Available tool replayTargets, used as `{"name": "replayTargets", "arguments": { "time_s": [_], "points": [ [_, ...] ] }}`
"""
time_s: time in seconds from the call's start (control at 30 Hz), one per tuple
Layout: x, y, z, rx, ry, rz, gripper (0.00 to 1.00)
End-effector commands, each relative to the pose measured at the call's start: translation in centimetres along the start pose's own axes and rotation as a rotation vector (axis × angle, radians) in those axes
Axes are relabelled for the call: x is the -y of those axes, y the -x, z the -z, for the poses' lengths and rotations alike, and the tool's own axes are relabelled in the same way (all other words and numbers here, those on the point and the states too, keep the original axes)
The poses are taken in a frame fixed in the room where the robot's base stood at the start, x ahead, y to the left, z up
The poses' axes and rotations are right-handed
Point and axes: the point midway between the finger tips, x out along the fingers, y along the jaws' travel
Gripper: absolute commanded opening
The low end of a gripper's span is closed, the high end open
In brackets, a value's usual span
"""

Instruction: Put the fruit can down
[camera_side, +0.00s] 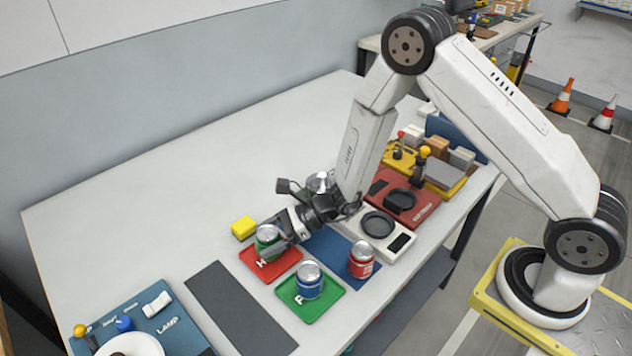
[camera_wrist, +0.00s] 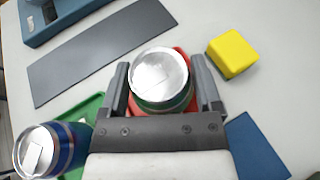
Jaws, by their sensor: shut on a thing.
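My gripper (camera_side: 275,236) is shut on a green can (camera_side: 267,241) with a silver lid; its fruit label cannot be read. The can is upright over the red mat (camera_side: 284,262) marked H; I cannot tell whether its base touches the mat. In the wrist view the can (camera_wrist: 162,82) sits between both fingers (camera_wrist: 162,90), with red mat edges showing around it. A blue can (camera_side: 309,280) stands on the green mat (camera_side: 326,303). A red can (camera_side: 361,260) stands at the blue mat (camera_side: 328,247).
A yellow block (camera_side: 243,228) lies just behind the red mat. A dark grey strip (camera_side: 238,308) lies to its left, beyond it a blue board (camera_side: 170,326). White and red devices with round black plates (camera_side: 377,224) stand at the right. The back of the table is clear.

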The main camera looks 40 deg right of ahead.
Motion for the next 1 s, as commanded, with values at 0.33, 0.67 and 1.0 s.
{"name": "replayTargets", "arguments": {
  "time_s": [0.33, 0.67, 1.0],
  "points": [
    [0.01, -0.19, 0.45, 0.001, 0.001, 0.000, 0.02],
    [-0.01, -0.25, 0.63, 0.000, 0.000, 0.000, 1.00],
    [0.05, 0.26, 0.46, 0.000, 0.000, 0.001, 1.00]
  ]
}}
